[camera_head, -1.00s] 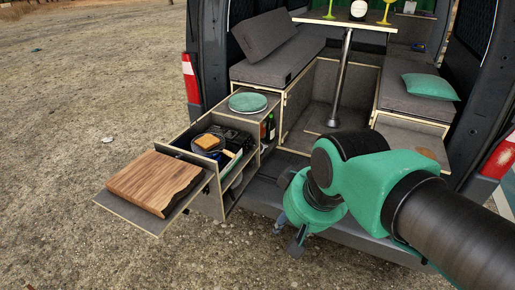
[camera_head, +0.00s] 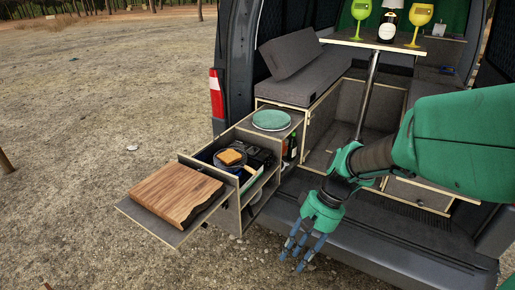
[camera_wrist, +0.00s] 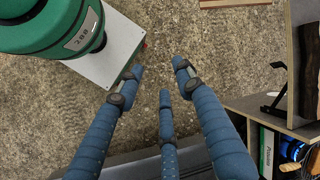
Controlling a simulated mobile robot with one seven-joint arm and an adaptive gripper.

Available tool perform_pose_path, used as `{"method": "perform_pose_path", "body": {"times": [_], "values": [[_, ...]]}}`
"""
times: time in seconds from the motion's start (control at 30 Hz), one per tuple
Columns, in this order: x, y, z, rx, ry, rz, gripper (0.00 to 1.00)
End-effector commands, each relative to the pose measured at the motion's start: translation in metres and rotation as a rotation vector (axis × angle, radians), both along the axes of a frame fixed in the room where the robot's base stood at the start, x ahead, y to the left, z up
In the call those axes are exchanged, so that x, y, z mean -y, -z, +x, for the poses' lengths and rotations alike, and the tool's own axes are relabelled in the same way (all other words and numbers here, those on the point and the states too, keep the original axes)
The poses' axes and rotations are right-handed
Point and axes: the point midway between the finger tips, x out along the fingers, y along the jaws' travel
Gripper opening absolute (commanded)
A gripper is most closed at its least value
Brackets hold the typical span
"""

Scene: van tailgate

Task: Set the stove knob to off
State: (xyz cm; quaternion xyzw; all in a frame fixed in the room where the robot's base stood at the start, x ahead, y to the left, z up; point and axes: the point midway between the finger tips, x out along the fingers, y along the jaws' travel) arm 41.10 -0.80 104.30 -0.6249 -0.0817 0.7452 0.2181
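The stove (camera_head: 262,157) seems to be the dark unit inside the pulled-out drawer at the van's left. A pan (camera_head: 222,164) with a slice of toast (camera_head: 230,157) sits beside it. I cannot make out the knob or its setting. My gripper (camera_head: 298,260) hangs with its fingers pointing down, to the right of the drawer and apart from it, in front of the tailgate. In the wrist view its blue fingers (camera_wrist: 158,75) are spread open and empty above the gravel. The drawer unit shows only partly at that view's right edge.
A wooden cutting board (camera_head: 178,194) lies on the drawer's front flap. A green plate (camera_head: 271,120) sits on the cabinet behind the stove. Bottles (camera_head: 291,147) stand in the cabinet's side. A table with goblets (camera_head: 419,20) is inside the van. Open ground lies left.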

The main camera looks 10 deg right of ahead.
Motion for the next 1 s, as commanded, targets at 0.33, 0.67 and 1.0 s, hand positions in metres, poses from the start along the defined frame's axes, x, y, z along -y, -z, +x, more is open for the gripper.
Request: {"method": "perform_pose_path", "body": {"times": [0.33,0.67,1.0], "values": [[0.004,-0.004,0.099,-0.009,0.131,0.171,0.36],[0.02,0.003,0.198,0.006,0.26,0.335,0.36],[0.05,0.021,0.295,0.037,0.393,0.502,0.36]]}}
